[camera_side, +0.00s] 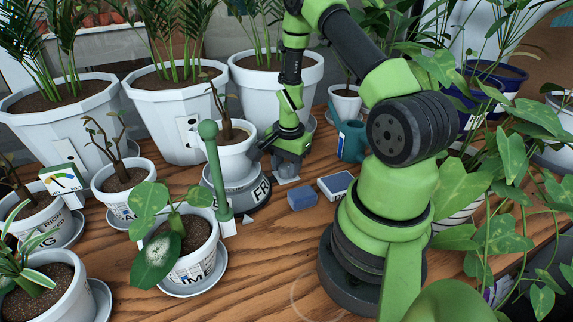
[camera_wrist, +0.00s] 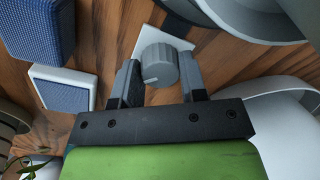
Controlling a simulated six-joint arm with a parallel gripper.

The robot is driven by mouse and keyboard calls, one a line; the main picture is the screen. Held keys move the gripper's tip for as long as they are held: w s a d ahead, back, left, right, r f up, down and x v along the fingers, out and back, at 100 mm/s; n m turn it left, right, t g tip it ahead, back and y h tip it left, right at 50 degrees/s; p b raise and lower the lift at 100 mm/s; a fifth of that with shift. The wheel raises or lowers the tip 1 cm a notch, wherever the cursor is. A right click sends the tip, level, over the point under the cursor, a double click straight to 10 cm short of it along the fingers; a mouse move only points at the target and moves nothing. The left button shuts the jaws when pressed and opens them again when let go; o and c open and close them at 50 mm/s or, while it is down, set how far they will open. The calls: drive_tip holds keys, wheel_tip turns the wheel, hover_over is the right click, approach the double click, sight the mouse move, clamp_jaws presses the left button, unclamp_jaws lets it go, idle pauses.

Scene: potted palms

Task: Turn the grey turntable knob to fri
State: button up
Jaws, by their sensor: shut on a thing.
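The grey knob (camera_wrist: 159,66) has a ribbed side and a short white mark on its face, and sits on a white square plate (camera_wrist: 148,36). My gripper (camera_wrist: 160,78) is shut on the knob, with one finger on each side. In the side view my gripper (camera_side: 287,158) points down at the plate (camera_side: 287,180) and mostly hides the knob. The grey turntable (camera_side: 250,200) stands just left of it, carrying a white pot (camera_side: 232,160) with a small plant. Letters reading "FR" show on its rim, the rest turned out of sight. A small white pointer (camera_side: 248,219) lies at its front.
A blue block (camera_side: 302,196) and a white-edged blue box (camera_side: 336,185) lie right of the turntable. A green post (camera_side: 215,170) stands in front of it. Potted plants crowd the left and back.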

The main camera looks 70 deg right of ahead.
drive_tip(key=o, duration=0.9)
